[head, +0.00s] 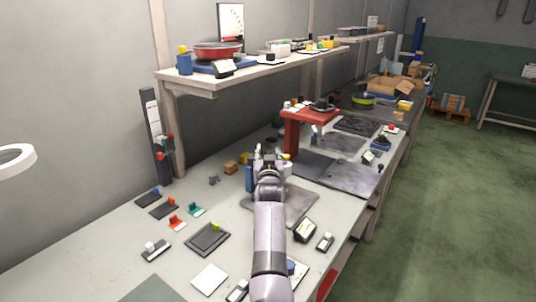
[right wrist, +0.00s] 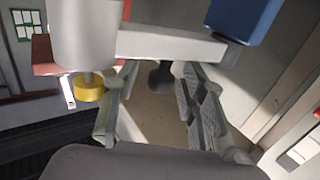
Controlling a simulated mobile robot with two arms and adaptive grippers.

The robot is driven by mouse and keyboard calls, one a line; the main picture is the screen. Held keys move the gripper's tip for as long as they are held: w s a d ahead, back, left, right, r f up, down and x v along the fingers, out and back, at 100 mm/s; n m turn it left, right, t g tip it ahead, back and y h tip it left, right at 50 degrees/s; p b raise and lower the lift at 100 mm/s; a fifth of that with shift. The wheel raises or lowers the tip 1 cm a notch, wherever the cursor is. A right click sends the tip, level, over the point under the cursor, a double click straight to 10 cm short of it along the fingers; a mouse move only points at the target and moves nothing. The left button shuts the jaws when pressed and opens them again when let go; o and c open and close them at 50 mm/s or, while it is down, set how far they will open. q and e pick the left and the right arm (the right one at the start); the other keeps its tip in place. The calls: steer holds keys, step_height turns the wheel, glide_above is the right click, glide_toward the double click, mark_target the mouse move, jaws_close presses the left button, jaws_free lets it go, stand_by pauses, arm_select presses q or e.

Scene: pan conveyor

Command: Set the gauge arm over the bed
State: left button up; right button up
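The gauge shows in the head view as a blue post (head: 250,178) left of my right gripper, with a yellow piece (head: 287,157) to the right. In the right wrist view its pale gauge arm (right wrist: 170,45) runs from the blue post (right wrist: 245,14) to a pale cylinder with a yellow tip (right wrist: 89,88). A black knob (right wrist: 160,75) hangs from the arm between my right gripper's fingers (right wrist: 158,100), which are apart, with gaps beside it. A grey plate, probably the bed (head: 298,203), lies below, partly hidden by my arm. My left gripper is not in view.
A red press-like stand (head: 290,135) stands behind my gripper. A shelf (head: 250,72) overhangs the bench's back. A dark tray (head: 207,240), a black block (head: 305,230) and several small clamps lie at the front.

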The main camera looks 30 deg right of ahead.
mark_target(268, 152)
step_height(268, 152, up, 10)
stand_by(0.4)
steer(key=shift+c, duration=0.5)
